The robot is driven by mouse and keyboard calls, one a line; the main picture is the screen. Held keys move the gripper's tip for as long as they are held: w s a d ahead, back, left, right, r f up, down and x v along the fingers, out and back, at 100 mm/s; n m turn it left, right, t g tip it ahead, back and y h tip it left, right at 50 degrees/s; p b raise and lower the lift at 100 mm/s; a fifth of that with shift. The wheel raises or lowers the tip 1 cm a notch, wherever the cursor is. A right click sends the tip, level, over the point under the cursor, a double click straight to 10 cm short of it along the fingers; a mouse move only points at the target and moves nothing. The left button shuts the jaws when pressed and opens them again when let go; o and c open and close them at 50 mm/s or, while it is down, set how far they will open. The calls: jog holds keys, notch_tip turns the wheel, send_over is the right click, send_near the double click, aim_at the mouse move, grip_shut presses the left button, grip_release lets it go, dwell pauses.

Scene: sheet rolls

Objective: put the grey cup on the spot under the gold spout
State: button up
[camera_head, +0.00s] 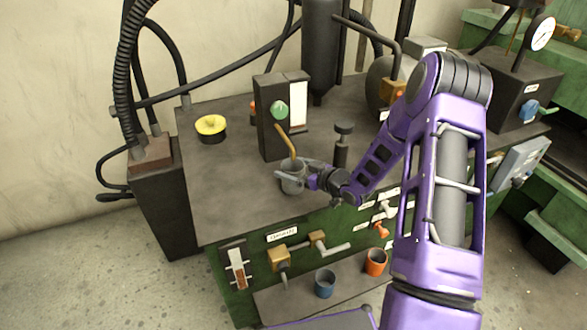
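The grey cup (291,183) stands upright at the front of the dark worktop, or just above it; I cannot tell whether it touches. The gold spout (288,141) slants down from the black dispenser box, and its tip ends just above the cup's rim in the picture. My gripper (294,172) reaches in from the right with its fingers at the cup's two sides near the rim. It looks shut on the cup. The spot under the spout is hidden behind the cup and gripper.
The black dispenser (270,125) with a green button stands right behind the cup. A dark knobbed post (342,144) is close to my wrist. A yellow-topped round part (211,127) sits at left. A blue cup (325,283) and an orange cup (376,262) stand on the lower shelf.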

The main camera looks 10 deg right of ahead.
jog(key=shift+r, duration=0.25)
jog(key=p+v, duration=0.1)
jog(key=v, duration=1.1)
